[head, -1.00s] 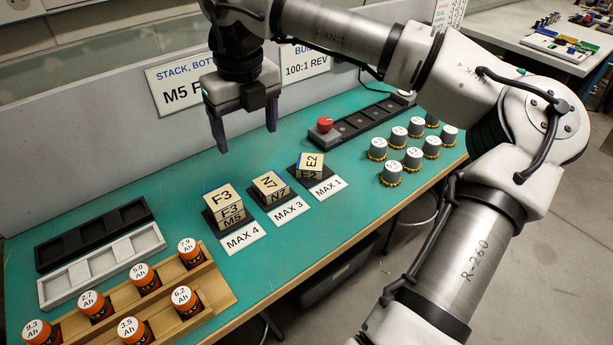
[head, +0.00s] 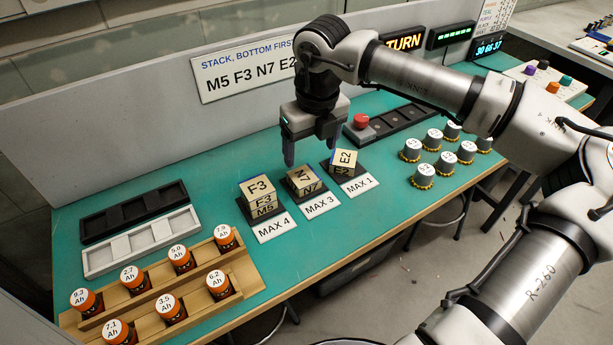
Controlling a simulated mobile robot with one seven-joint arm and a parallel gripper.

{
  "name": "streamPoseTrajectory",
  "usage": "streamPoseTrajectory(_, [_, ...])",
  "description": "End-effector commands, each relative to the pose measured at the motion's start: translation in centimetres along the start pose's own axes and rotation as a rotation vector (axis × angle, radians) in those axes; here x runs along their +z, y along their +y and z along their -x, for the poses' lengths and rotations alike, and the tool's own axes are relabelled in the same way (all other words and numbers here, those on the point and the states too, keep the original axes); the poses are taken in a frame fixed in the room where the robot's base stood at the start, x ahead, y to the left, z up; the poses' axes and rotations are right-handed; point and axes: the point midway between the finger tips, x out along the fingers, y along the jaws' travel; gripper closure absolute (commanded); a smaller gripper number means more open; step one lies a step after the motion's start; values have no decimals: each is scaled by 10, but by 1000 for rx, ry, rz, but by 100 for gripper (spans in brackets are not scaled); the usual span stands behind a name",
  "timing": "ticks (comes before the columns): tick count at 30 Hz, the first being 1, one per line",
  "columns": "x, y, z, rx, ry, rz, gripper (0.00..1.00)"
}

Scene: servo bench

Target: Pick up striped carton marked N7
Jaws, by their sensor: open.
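The carton marked N7 (head: 306,179) sits on the middle black pad, above the MAX 3 card (head: 320,206). It is a small tan box with N7 on its top and front. My gripper (head: 313,152) points down with its fingers apart, above and a little behind the N7 carton, and holds nothing. To the left, the carton marked F3 (head: 257,188) is stacked on the carton marked M5 (head: 264,210), above the MAX 4 card (head: 274,227). To the right, the carton marked E2 (head: 344,160) sits above the MAX 1 card (head: 359,185).
A sign (head: 250,77) on the back panel reads "STACK, BOTTOM FIRST, M5 F3 N7 E2". Orange-and-black cells stand in a wooden rack (head: 245,272) at left, near black and white trays (head: 97,262). Several grey knobs (head: 432,137) stand at right. A red button (head: 361,121) is behind.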

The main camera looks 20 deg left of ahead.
Motion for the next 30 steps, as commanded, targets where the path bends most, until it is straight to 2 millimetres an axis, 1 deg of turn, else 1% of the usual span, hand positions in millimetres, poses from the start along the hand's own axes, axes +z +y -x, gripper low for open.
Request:
streamPoseTrajectory(1, [0, 1, -9, 3, 3, 2, 24])
streamPoseTrajectory(3, [0, 1, -19, 2, 1, 1, 24])
streamPoseTrajectory(6, [0, 1, -28, 1, 0, 0, 24])
streamPoseTrajectory(11, [1, 2, -38, 1, 1, 1, 24])
streamPoseTrajectory(16, [3, 10, -62, 4, 2, 3, 24])
streamPoseTrajectory(19, [3, 9, -76, 3, 2, 0, 24])
streamPoseTrajectory(22, [3, 8, -83, 0, 1, 0, 24])
streamPoseTrajectory(28, [3, 8, -84, 0, 0, 0, 24])
streamPoseTrajectory(29, [3, 8, -84, 0, 0, 0, 25])
streamPoseTrajectory(30, [3, 8, -84, 0, 0, 0, 30])
